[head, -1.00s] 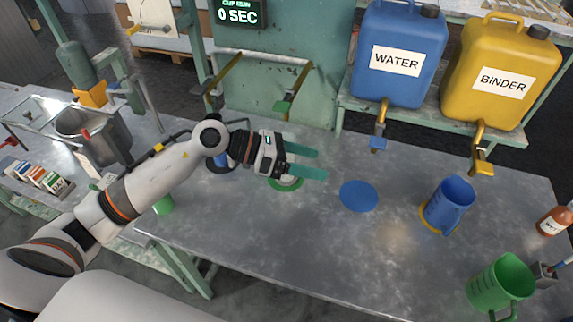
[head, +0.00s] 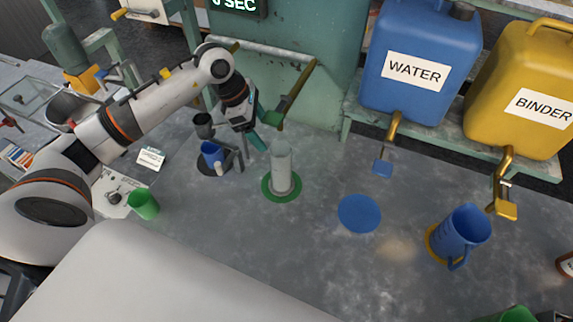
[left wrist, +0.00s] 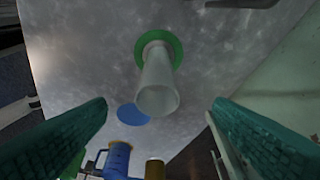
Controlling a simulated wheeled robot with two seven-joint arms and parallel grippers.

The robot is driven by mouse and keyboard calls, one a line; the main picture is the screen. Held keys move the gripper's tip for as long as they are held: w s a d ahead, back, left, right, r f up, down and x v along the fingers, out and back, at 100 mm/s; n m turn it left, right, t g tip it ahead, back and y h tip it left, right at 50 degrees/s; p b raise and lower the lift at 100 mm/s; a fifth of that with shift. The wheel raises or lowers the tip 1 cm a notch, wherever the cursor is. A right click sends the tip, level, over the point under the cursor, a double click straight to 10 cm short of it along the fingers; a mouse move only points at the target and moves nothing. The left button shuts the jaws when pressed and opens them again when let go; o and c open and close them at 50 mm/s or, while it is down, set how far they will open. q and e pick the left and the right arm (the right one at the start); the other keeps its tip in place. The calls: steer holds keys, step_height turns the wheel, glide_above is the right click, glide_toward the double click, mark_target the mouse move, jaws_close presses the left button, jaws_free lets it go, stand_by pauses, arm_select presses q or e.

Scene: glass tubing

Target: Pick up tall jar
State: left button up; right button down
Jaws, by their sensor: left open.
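The tall jar (head: 282,165) is a pale, clear cylinder standing upright on a green disc (head: 268,192) on the metal table. In the left wrist view the jar (left wrist: 157,92) shows between the two teal fingers, farther out than their tips. My left gripper (head: 262,128) is open and empty, just up and left of the jar's top in the head view. The gripper (left wrist: 160,125) is apart from the jar as far as I can see. My right gripper is not in view.
A blue disc (head: 359,213) lies right of the jar, and a blue jug (head: 462,232) stands farther right. Left of the jar are a small blue cup (head: 212,156) on a stand and a green cup (head: 143,204). Water (head: 420,65) and binder (head: 520,95) tanks sit behind.

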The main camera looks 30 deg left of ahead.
mark_target(278, 155)
arm_select(q)
steer(key=x, duration=0.1)
steer(key=p+x, duration=0.1)
steer(key=x, duration=0.1)
steer(key=p+x, duration=0.1)
steer(key=x, duration=0.1)
steer(key=shift+s+d, duration=0.2)
steer(key=shift+s, duration=0.15)
steer(key=shift+w+f, duration=0.15)
steer(key=shift+f, duration=0.15)
steer(key=p+x, duration=0.3)
steer(key=x, duration=0.1)
steer(key=shift+f, duration=0.1)
steer(key=shift+w+d+f, duration=0.2)
steer(key=shift+f, duration=0.4)
steer(key=c, duration=1.4)
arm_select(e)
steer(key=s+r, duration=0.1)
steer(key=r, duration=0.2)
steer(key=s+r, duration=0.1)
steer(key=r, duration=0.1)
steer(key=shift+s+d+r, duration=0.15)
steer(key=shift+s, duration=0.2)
arm_select(q)
steer(key=shift+a+r, duration=0.1)
steer(key=shift+r, duration=0.1)
